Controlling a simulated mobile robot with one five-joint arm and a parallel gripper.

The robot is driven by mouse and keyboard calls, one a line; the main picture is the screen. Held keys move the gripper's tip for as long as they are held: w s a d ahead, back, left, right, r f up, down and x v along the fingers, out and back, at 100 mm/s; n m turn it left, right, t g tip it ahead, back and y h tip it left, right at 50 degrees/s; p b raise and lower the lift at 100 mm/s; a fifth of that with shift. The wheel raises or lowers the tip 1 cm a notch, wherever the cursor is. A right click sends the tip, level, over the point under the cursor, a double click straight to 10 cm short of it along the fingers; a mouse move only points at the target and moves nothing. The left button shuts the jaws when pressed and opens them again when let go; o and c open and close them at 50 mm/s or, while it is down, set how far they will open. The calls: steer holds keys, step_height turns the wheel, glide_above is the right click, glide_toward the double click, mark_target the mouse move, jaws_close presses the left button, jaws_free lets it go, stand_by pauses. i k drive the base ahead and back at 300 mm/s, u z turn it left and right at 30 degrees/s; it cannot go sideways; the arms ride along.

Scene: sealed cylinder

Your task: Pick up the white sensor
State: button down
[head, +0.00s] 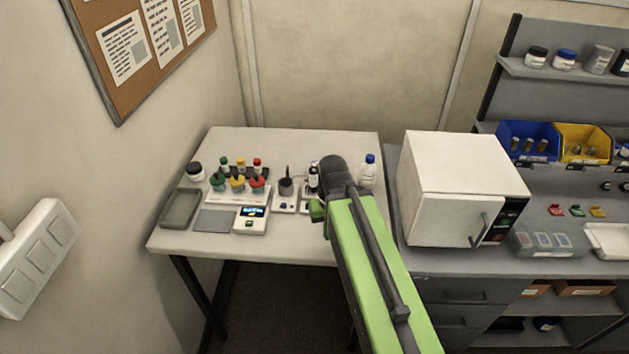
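A small white device with a lit display (251,220) sits at the front of the white table; I cannot tell for sure whether it is the white sensor. Another small white unit with a dark round top (285,198) stands to its right, and part of a similar white piece shows beside my arm. My green and grey arm reaches over the table's right part from the lower right. My gripper (318,210) is at its far end, right of these units. Its fingers are not clearly seen, and the arm hides what lies beneath.
On the white table (290,143) are a rack of colored-cap bottles (237,184), a grey tray (180,208), a flat grey plate (214,220), a dark-lidded jar (195,172) and a blue-capped bottle (368,172). A white oven-like box (450,190) stands close on the right. The table's back is clear.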

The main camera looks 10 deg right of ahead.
mark_target(313, 174)
steer(key=k, duration=0.65)
steer(key=u, duration=0.35)
steer(key=i, duration=0.9)
steer(key=u, duration=0.9)
steer(key=i, duration=0.6)
steer(key=u, duration=0.05)
